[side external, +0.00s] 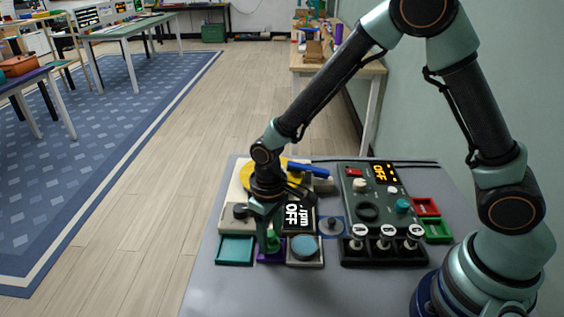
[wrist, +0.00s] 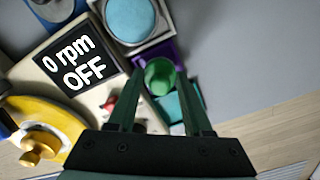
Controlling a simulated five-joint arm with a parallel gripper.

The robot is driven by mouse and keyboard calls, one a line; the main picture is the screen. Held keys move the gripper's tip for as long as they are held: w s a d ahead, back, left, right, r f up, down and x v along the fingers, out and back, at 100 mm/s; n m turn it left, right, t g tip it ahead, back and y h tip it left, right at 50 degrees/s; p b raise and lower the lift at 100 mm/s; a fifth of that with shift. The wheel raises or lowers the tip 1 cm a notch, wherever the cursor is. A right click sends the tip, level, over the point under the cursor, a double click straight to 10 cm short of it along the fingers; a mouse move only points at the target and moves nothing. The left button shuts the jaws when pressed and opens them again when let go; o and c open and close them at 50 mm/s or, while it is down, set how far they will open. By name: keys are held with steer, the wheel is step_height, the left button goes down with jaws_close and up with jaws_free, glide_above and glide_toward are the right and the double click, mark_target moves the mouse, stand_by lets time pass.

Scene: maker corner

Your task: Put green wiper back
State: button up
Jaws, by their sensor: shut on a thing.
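The green wiper (wrist: 160,74) is a small round-topped green piece between my fingertips in the wrist view. My gripper (wrist: 160,88) is shut on it. In the side external view the green wiper (side external: 273,241) shows at the tip of my gripper (side external: 268,236), which points down. A purple tray (side external: 268,258) lies right under it, and the purple tray (wrist: 172,50) also shows beside the wiper in the wrist view. I cannot tell whether the wiper touches the tray floor.
A teal tray (side external: 236,249) is left of the purple one. A blue round pad (side external: 304,246) is on its right. Behind stands a machine with a yellow disc and an "OFF" display (side external: 298,214). A dark control box (side external: 372,205) is farther right. The table front is clear.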

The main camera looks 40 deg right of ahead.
steer(key=shift+f, duration=0.45)
steer(key=o, duration=1.3)
steer(key=shift+c, duration=0.2)
steer(key=shift+w+r, duration=0.1)
steer(key=shift+r, duration=3.35)
